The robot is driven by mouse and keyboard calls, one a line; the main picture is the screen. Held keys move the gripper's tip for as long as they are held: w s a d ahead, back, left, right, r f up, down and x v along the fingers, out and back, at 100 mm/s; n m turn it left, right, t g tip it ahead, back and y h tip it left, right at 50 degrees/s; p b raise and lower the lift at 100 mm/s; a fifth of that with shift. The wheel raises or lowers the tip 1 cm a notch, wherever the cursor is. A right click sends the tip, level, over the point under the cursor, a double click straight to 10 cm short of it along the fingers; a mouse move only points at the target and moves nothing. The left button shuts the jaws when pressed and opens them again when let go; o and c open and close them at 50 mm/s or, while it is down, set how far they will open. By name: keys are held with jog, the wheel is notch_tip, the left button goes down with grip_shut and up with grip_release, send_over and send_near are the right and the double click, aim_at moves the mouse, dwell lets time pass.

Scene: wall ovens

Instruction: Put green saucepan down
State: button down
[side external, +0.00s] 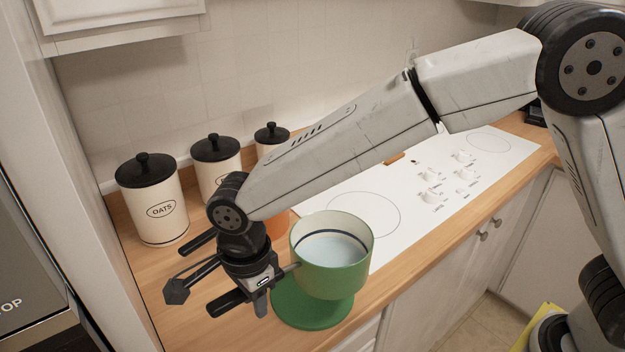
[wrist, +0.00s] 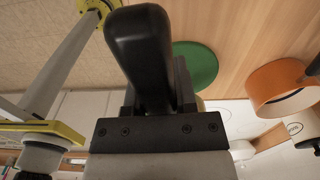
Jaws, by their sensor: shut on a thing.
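The green saucepan (side external: 331,272), cream inside, is upright near the front edge of the wooden counter in the side view. My gripper (side external: 262,290) is at its left side, shut on its handle, which is mostly hidden by the jaws. A flat green disc (side external: 300,308) lies on the counter below the pan and also shows in the wrist view (wrist: 197,66). The pan overlaps the disc in the picture; I cannot tell whether they touch. In the wrist view the pan body is hidden behind my gripper's dark parts.
An orange pot (wrist: 280,86) stands on the counter, mostly hidden behind my arm in the side view. An oats canister (side external: 155,208) and two other canisters (side external: 213,172) (side external: 271,143) line the wall. A white cooktop (side external: 405,205) lies right. Bare counter (side external: 185,275) shows left.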

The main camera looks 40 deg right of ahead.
jog(key=shift+w+a+f, duration=0.4)
jog(key=shift+w+f, duration=0.25)
jog(key=shift+f, duration=0.2)
jog(key=shift+w+a+f, duration=0.4)
jog(key=shift+w+f, duration=0.2)
jog(key=shift+f, duration=0.25)
jog(key=shift+w+a+f, duration=0.1)
jog(key=shift+f, duration=0.85)
jog(key=shift+w+a+f, duration=0.1)
jog(key=shift+f, duration=0.8)
jog(key=shift+c, duration=2)
grip_release()
jog(key=shift+f, duration=0.15)
